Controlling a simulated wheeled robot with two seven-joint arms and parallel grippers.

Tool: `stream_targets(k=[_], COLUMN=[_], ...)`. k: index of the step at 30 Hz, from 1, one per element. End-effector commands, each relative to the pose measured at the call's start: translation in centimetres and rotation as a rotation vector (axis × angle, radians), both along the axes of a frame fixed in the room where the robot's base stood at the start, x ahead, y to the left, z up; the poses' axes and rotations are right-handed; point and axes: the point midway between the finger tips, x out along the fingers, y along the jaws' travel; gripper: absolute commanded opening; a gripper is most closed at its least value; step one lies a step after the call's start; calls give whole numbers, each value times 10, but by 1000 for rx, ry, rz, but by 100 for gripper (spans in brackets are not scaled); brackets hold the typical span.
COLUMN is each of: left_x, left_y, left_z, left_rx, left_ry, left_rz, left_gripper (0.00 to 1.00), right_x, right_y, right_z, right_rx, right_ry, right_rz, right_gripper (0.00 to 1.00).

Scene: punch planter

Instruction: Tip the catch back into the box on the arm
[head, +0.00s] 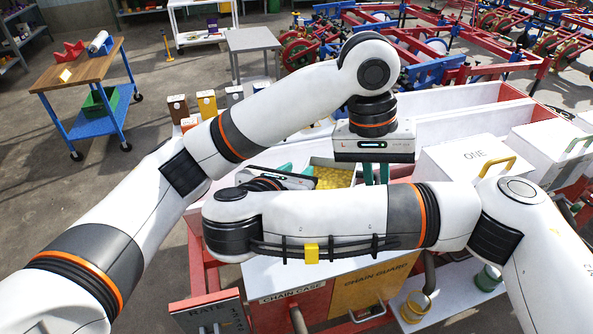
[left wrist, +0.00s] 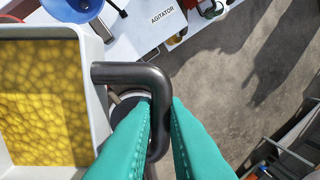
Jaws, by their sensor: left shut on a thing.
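A pale tray (left wrist: 92,75) full of yellow grain-like pieces (left wrist: 40,105) fills the left of the left wrist view. A dark bent handle (left wrist: 125,73) sticks out from its side. My left gripper (left wrist: 160,125) has its teal fingers shut on this handle. In the head view the yellow pieces (head: 333,177) show between my arms, and my left gripper's fingers (head: 376,173) are just right of them. My right gripper (head: 298,172) is left of the yellow pieces; my right forearm hides much of it and the tray's lower side. I cannot tell which box is the one on the arm.
A white box marked ONE (head: 462,163) with a yellow handle stands right, beside another white box (head: 548,148). Several small containers (head: 207,104) stand at the back left. The chain case (head: 293,298) and yellow chain guard (head: 372,288) are in front. A wooden-topped cart (head: 82,68) stands far left.

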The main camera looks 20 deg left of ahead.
Motion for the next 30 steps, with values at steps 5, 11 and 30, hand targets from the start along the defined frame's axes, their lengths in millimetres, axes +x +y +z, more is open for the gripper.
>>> stream_targets(k=[5,11,30], left_x=[0,0,0], left_y=[0,0,-2], left_z=[0,0,1], left_rx=[0,0,-5], left_ry=[-1,-1,-1], left_rz=[0,0,-2], left_gripper=[0,0,37], right_x=[5,5,4], right_y=[-1,-1,0], right_z=[-2,-2,-2], right_rx=[-1,-1,1], right_ry=[0,-1,-1], right_rz=[-3,-2,4], right_gripper=[28,28,0])
